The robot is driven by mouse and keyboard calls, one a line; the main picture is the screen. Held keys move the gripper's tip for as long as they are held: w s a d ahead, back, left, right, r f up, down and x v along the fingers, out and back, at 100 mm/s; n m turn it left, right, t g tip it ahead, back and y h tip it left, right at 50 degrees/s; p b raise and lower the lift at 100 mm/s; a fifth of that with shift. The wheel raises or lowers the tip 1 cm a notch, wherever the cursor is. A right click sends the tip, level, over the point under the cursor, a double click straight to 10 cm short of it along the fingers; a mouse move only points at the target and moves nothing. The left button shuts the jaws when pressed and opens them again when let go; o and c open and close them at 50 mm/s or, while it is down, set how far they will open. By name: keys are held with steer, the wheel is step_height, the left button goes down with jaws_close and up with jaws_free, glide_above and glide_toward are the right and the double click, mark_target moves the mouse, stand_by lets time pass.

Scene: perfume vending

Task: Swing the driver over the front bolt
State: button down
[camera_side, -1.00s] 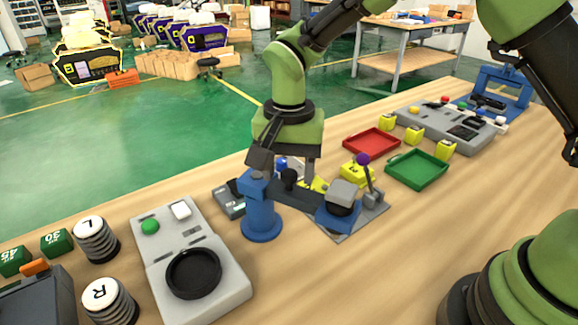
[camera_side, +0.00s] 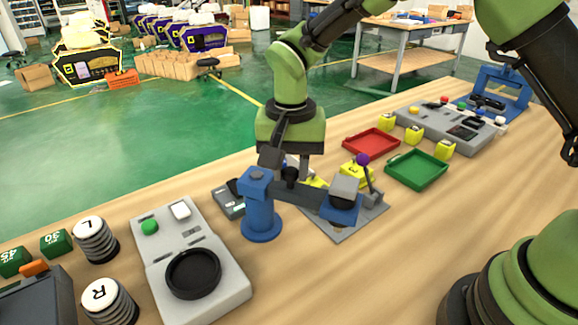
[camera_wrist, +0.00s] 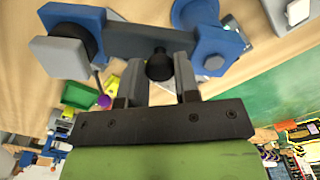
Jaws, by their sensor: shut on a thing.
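The driver (camera_side: 341,208) is a blue block with a grey cube and a black round part, at the right end of a dark swing arm (camera_side: 308,196). The arm pivots on a blue post (camera_side: 261,212). In the wrist view the driver (camera_wrist: 66,45) is at the upper left and the post (camera_wrist: 215,45) at the upper right. My gripper (camera_side: 290,172) points down over the swing arm. It is shut on the arm's black knob (camera_wrist: 159,66), which sits between the fingers. The driver hangs over a grey plate (camera_side: 365,218). I cannot make out the front bolt under it.
A purple-topped lever (camera_side: 366,170) stands on the plate just right of the driver. Yellow blocks (camera_side: 357,176) lie behind it. A red tray (camera_side: 371,142) and a green tray (camera_side: 416,169) are farther right. A grey console (camera_side: 191,262) stands to the left.

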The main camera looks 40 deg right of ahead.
steer(key=w+d+n, duration=0.3)
steer(key=w+n, duration=0.3)
steer(key=n, duration=0.7)
steer(key=shift+w+n, duration=0.2)
steer(key=shift+n, duration=0.1)
stand_by(0.4)
steer(key=c, duration=0.9)
jaws_free()
steer(key=shift+o, duration=0.2)
step_height(320, 180, up, 10)
steer(key=shift+s, duration=0.1)
